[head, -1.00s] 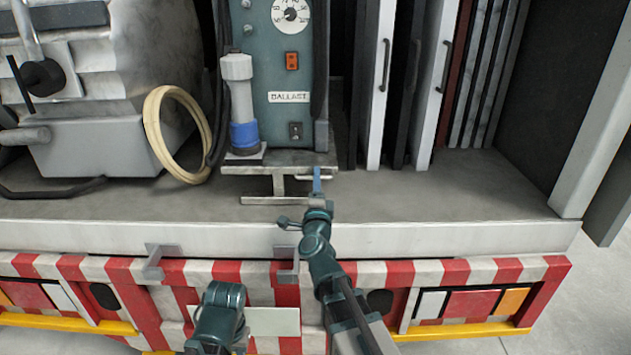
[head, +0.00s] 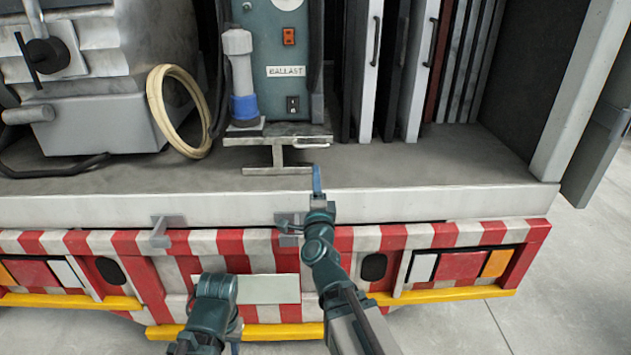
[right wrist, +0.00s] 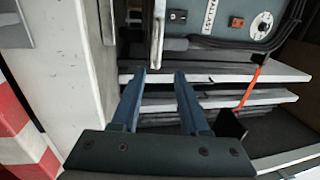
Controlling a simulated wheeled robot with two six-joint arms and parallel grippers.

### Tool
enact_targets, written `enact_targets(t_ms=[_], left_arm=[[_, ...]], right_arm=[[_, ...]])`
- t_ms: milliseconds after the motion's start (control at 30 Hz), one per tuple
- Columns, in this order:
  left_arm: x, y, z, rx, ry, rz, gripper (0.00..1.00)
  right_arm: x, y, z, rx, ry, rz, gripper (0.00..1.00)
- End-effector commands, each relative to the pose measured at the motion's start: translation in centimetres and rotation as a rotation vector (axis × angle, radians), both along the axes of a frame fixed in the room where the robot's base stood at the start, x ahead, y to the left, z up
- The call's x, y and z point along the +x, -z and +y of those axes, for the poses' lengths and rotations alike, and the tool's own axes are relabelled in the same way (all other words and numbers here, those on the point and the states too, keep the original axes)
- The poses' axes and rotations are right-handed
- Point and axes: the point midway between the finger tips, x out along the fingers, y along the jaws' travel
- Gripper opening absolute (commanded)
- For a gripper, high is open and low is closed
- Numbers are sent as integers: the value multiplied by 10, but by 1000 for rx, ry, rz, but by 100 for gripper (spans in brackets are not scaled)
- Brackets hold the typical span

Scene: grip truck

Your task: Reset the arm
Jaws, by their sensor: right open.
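My right gripper (head: 317,182) is in front of the truck bed's front lip, seen nearly edge-on in the head view. In the right wrist view my right gripper (right wrist: 159,75) has its two blue fingers spread, with nothing between them. The grey ballast unit (head: 285,60) stands on the truck bed beyond it, on a metal stand (head: 277,140). The fingers are apart from the stand.
A cream hose coil (head: 160,105) is left of the ballast unit. White panels (head: 368,80) stand to the right. Floor (head: 560,300) is clear at lower right.

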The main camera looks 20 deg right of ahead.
Motion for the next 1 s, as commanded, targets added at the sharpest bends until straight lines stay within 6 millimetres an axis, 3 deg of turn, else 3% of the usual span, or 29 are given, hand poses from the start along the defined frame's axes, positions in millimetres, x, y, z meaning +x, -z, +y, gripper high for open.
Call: enact_targets(t_ms=[367, 467, 567, 733, 800, 900, 1000], left_arm=[[0, 0, 0, 0, 0, 0, 35], [0, 0, 0, 0, 0, 0, 35], [0, 0, 0, 0, 0, 0, 35], [0, 0, 0, 0, 0, 0, 35], [0, 0, 0, 0, 0, 0, 35], [0, 0, 0, 0, 0, 0, 35], [0, 0, 0, 0, 0, 0, 35]], right_arm=[[0, 0, 0, -1, -1, 0, 45], [3, 3, 12, -32, -37, 24, 45], [9, 17, 49, -133, -149, 104, 45], [2, 73, 143, -449, -465, 344, 45], [-12, 103, 175, -593, -596, 454, 45], [-41, 148, 207, -795, -775, 615, 45], [-78, 189, 222, -990, -945, 783, 45]])
